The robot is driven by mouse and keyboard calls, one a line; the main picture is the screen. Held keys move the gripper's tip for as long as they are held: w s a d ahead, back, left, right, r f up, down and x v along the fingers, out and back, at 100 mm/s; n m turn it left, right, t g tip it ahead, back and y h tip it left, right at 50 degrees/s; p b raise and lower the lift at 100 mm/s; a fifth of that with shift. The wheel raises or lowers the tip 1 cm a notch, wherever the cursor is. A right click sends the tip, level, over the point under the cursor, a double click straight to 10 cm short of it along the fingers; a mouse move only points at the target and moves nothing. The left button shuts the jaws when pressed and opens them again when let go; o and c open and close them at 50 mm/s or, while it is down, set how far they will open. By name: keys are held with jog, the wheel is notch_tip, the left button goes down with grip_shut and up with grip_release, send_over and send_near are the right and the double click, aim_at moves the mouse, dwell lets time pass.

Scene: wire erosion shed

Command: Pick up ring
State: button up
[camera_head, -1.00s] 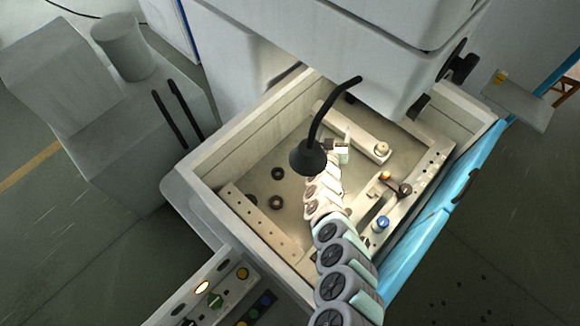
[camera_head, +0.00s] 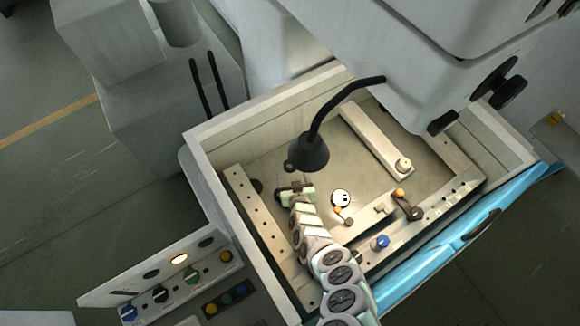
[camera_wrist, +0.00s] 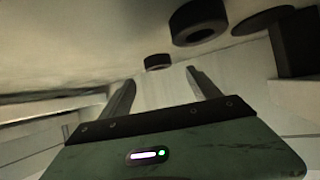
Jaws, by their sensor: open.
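A thick dark ring (camera_wrist: 198,22) lies on the tank floor at the top of the wrist view. A smaller dark piece (camera_wrist: 157,62), perhaps another ring, lies beyond the fingertips. My gripper hides some of the floor there.
The lamp (camera_head: 310,152) on its bent stem hangs over the tank (camera_head: 203,168). A drilled rail (camera_head: 262,222) stands left, a pale bar (camera_head: 375,138) at the back. A white disc (camera_head: 342,197) and clamp parts lie right. A dark block (camera_wrist: 295,45) is right in the wrist view.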

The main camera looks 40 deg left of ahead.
aim_at(291, 168)
jog(key=b+x, duration=0.2)
jog(key=x, duration=0.3)
jog(key=shift+d+f, duration=0.15)
jog(key=shift+d, duration=0.05)
jog(key=shift+w+a+f+b, duration=0.15)
jog(key=shift+w+a+b, duration=0.15)
jog(key=shift+a+b, duration=0.15)
grip_shut()
dwell(0.5)
